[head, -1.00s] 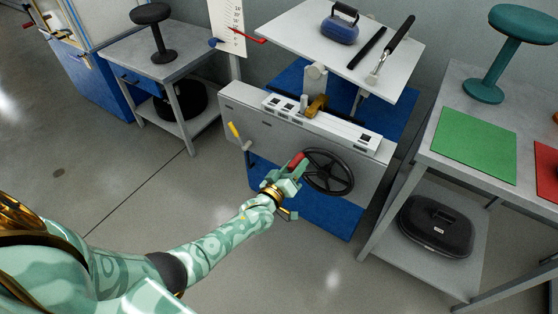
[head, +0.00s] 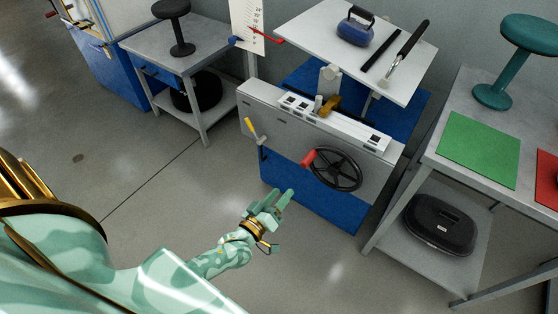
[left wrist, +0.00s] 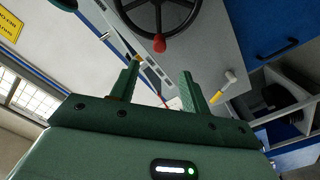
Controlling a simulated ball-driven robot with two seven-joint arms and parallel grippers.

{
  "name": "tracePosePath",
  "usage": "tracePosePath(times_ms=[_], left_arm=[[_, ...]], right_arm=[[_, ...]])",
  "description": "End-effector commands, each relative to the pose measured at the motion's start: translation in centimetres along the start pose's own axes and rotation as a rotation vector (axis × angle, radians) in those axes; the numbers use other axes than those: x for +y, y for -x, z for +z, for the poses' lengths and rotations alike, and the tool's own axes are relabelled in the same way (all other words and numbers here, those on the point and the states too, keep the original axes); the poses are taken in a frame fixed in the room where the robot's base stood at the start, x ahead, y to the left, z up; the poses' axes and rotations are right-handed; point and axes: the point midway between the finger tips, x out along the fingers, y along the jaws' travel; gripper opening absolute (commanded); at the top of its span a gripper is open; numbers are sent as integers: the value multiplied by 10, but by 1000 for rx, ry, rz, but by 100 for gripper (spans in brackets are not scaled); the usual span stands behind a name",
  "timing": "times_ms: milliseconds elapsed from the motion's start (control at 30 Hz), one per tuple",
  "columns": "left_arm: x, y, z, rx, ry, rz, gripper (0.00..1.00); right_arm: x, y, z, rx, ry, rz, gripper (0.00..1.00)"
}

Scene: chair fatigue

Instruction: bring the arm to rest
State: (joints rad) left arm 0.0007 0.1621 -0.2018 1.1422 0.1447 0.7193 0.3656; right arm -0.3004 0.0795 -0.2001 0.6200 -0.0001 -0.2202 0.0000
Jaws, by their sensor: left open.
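My left arm comes in from the lower left in the head view. Its gripper (head: 272,203) is open and empty, in the air in front of the blue lower panel of the grey test machine (head: 215,0). The black handwheel (head: 336,170) with a red knob (head: 309,157) is on the machine's front, up and right of the gripper and apart from it. In the left wrist view the two green fingers (left wrist: 163,85) stand apart with nothing between them. The handwheel's rim and red knob (left wrist: 159,43) show beyond them. My right gripper is not in view.
A yellow-handled lever (head: 250,127) is on the machine's front left. A white top plate (head: 330,40) holds a blue kettlebell-like weight (head: 356,27) and tools. A right bench (head: 450,110) carries green and red mats and a teal stool. Open floor lies below the gripper.

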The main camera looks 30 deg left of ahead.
Motion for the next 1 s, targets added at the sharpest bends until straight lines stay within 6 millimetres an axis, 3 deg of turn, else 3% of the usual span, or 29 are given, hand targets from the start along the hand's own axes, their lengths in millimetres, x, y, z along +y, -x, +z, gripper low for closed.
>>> tracePosePath(times_ms=[333,467,567,667,700,767,800,900,1000], left_arm=[[-2,0,5,-24,-42,-9,46],[-31,16,48,-229,-249,-84,46],[-69,64,98,-486,-439,-168,46],[-105,138,140,-762,-595,-234,46],[-116,171,153,-870,-645,-253,46],[-130,223,168,-1026,-709,-274,46],[-137,257,176,-1126,-744,-284,46],[-146,340,186,-1340,-795,-300,46],[-146,406,188,-1489,-809,-311,46]], right_arm=[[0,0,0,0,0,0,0],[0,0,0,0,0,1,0],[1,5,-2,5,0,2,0],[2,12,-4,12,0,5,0],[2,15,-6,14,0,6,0],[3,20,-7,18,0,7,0],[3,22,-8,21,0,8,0],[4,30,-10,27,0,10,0],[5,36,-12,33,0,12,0]])
